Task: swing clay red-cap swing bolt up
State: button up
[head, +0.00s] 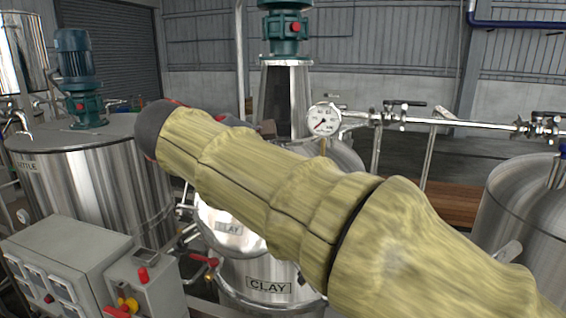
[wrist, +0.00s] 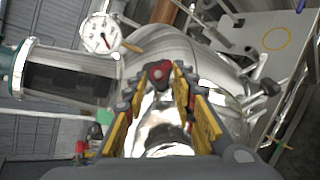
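The clay tank (head: 262,262) is a shiny steel vessel with a CLAY label (head: 268,287) low in the middle of the head view. My sleeved arm crosses in front of it and hides much of its upper part; my gripper is hidden there. In the wrist view my gripper (wrist: 160,84) has two dark fingers with yellow sides, spread apart with a gap at the tips. A red piece (wrist: 184,68), probably the swing bolt's red cap, shows at the fingertips over the shiny metal. I cannot tell whether the fingers touch it. The bolt's shank is not clear.
A pressure gauge (head: 323,118) stands beside the steel agitator column (head: 286,95); the gauge also shows in the wrist view (wrist: 100,34). A control box (head: 75,265), a tank (head: 95,180) at left and another (head: 520,215) at right flank the clay tank. A pipe runs behind.

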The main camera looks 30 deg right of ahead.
jog(key=v, duration=1.1)
jog(key=shift+a, duration=0.25)
jog(key=shift+r, duration=0.1)
